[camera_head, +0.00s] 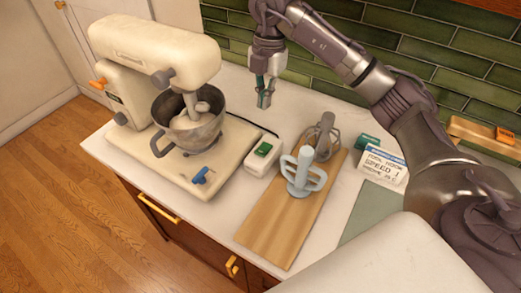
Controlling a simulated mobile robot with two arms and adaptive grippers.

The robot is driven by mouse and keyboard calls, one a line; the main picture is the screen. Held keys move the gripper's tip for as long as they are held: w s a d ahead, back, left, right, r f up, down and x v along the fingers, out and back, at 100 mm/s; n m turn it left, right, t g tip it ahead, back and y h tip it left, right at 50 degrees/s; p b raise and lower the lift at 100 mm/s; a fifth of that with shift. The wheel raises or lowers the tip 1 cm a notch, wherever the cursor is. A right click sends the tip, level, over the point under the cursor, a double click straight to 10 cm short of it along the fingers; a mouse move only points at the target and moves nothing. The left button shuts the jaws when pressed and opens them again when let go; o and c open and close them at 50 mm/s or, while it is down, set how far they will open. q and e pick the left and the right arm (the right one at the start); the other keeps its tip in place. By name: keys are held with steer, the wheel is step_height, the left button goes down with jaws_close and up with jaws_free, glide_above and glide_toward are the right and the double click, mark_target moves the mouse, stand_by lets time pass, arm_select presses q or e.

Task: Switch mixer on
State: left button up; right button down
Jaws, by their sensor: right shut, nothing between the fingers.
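The cream stand mixer (160,55) stands on the counter at the left, its head over a grey metal bowl (188,130). A pale attachment (198,106) hangs inside the bowl. An orange knob (98,84) and a dark knob (121,119) sit on the mixer's left side. A blue lever (203,176) is on its base. A white box (263,158) with a green switch (264,149) stands right of the base; a dark cable runs behind it. My right gripper (264,98) is shut and empty, pointing down behind the box, apart from it and the mixer. My left gripper is out of view.
A wooden board (270,226) right of the box holds a pale blue beater (303,172) and a grey whisk (322,138). A card (382,167) reading "SPEED 1" stands further right, beside a green mat (371,212). Green tiles (310,65) line the back wall.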

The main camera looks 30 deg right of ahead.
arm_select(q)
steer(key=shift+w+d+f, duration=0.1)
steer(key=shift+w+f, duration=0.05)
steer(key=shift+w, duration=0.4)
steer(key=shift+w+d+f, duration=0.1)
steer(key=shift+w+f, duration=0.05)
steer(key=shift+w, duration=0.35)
arm_select(e)
steer(key=shift+f, duration=0.3)
steer(key=shift+f, duration=0.1)
steer(key=p, duration=0.4)
glide_toward(260, 152)
steer(key=f, duration=0.6)
steer(key=shift+s+a, duration=0.2)
steer(key=shift+a, duration=0.05)
steer(key=shift+f, duration=0.65)
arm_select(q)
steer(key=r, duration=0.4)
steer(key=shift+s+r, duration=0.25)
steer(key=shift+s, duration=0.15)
